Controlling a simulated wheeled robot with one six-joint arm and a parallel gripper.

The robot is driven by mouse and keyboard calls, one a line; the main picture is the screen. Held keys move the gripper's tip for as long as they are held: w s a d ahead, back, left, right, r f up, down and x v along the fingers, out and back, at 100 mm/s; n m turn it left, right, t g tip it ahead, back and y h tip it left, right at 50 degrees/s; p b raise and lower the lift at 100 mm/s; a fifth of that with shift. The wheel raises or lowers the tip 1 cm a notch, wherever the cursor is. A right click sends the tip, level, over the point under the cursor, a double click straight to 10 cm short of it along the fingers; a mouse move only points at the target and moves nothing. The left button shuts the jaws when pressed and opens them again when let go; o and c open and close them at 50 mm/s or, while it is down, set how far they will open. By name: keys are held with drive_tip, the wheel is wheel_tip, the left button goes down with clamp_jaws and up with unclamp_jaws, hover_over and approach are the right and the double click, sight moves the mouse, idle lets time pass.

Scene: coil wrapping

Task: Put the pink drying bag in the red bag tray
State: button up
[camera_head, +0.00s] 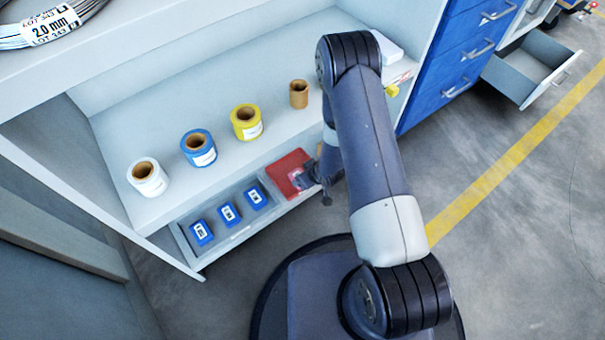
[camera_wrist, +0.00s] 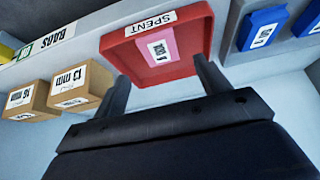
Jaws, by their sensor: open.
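In the wrist view the red tray (camera_wrist: 196,52) carries a "SPENT" label. The pink bag (camera_wrist: 155,34), with a white printed label, lies inside it, against the tray floor. My gripper (camera_head: 308,184) is over the tray's right part. In the wrist view my gripper (camera_wrist: 166,82) is open, its two fingers apart at the tray's edge with nothing between them.
Several blue packets (camera_head: 228,212) lie in a grey compartment left of the red tray. White, blue and yellow rolls (camera_head: 246,122) and a brown core (camera_head: 299,93) stand on the shelf above. Cardboard boxes (camera_wrist: 81,86) sit beside the tray in the wrist view. A cabinet drawer (camera_head: 530,70) stands open at right.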

drive_tip(key=p+v, duration=0.1)
drive_tip(key=v, duration=0.4)
